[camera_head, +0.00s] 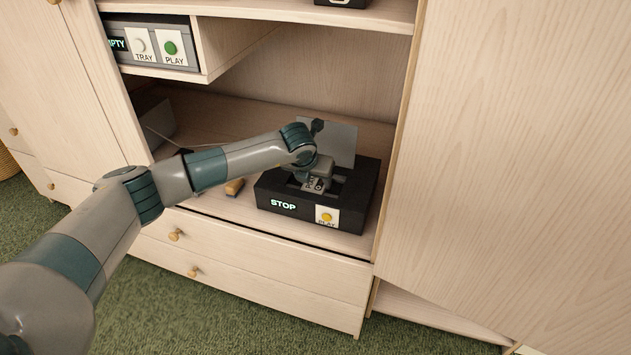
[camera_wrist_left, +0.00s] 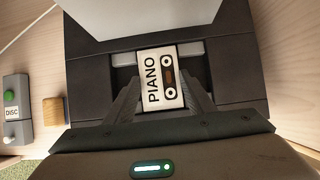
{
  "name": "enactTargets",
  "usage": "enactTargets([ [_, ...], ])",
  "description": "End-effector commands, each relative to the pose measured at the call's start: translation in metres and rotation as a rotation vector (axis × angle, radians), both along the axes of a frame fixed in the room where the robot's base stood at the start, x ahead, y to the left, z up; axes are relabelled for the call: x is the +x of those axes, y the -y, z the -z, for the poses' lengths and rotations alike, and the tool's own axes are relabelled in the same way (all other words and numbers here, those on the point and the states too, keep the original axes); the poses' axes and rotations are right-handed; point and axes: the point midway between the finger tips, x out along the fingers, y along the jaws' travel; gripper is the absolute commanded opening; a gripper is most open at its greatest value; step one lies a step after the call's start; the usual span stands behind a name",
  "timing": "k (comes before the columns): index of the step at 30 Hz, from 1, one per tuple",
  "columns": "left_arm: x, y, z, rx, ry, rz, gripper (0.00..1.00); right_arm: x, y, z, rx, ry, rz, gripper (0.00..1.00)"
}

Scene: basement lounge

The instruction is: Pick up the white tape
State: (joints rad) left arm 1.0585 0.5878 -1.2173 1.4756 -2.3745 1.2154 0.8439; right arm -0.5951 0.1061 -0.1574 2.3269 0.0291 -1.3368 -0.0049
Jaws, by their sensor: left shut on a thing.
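The white tape (camera_wrist_left: 163,68) is a small cassette with a white label reading PIANO. It sits at the recess in the top of a black tape deck (camera_head: 348,211), and its label also shows in the head view (camera_head: 315,186). My left gripper (camera_wrist_left: 162,84) reaches down over the deck and is shut on the tape, one dark finger at each side. In the head view the left gripper (camera_head: 313,178) hides part of the tape. Whether the tape is lifted clear of the recess is hard to tell. My right gripper is out of view.
The deck's grey lid (camera_head: 336,143) stands open behind the gripper. The deck shows STOP and a yellow PLAY button (camera_head: 327,216). A small wooden block (camera_head: 234,187) lies left of it. A player (camera_head: 155,46) is on the shelf above; cabinet walls flank the deck.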

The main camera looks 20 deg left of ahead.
Motion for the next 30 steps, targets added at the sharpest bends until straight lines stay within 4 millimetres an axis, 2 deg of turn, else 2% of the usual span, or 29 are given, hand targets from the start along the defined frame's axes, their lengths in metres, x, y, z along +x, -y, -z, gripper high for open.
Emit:
enactTargets([
  [5,0.001,0.0,-0.011,-0.001,0.002,0.0,0.27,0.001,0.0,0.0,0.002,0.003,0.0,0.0],
  [12,-0.002,0.001,-0.043,0.0,0.002,0.001,0.27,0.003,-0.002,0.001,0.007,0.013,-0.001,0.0],
  [30,-0.095,0.035,-0.101,-0.001,0.003,0.003,0.27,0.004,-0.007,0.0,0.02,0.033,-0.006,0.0],
])
